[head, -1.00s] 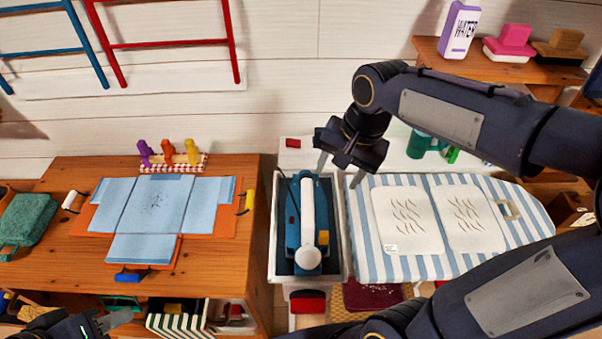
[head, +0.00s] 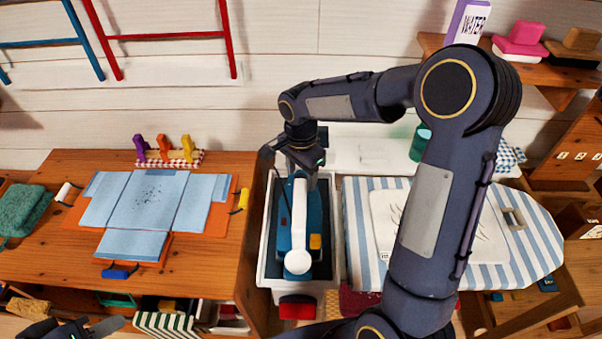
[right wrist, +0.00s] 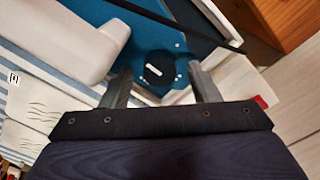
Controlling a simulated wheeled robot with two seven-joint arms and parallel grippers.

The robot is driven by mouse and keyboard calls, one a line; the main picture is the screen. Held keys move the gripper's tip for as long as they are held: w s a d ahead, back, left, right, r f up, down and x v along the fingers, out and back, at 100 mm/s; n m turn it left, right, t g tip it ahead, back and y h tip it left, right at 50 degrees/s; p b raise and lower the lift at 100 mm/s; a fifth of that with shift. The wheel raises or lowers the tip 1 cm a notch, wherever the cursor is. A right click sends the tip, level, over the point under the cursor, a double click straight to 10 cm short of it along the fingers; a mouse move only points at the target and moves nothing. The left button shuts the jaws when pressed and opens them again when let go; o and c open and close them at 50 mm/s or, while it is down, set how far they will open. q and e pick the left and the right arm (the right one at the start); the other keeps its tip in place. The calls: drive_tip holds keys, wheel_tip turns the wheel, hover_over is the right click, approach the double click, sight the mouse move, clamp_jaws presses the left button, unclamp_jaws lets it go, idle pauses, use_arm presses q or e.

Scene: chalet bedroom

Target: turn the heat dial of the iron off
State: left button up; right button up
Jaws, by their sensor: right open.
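The blue iron (head: 288,238) with a white handle (head: 299,215) sits in a white-rimmed tray (head: 335,270) between the wooden table and the ironing board. In the right wrist view, the round black heat dial (right wrist: 158,70) with a white pointer mark is on the iron's blue body (right wrist: 150,35). My right gripper (head: 303,172) is over the iron's far end. It is open, its two fingers (right wrist: 163,88) on either side of the dial in that view; whether they touch it is unclear. The dial is hidden in the head view. My left gripper (head: 100,328) is at the bottom left, partly cut off.
The striped ironing board (head: 535,240) stands right of the tray, partly behind my right arm.

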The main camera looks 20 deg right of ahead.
drive_tip(key=shift+f, duration=0.35)
drive_tip(key=c, duration=1)
drive_tip(key=shift+o, duration=0.2)
drive_tip(key=shift+n, duration=0.3)
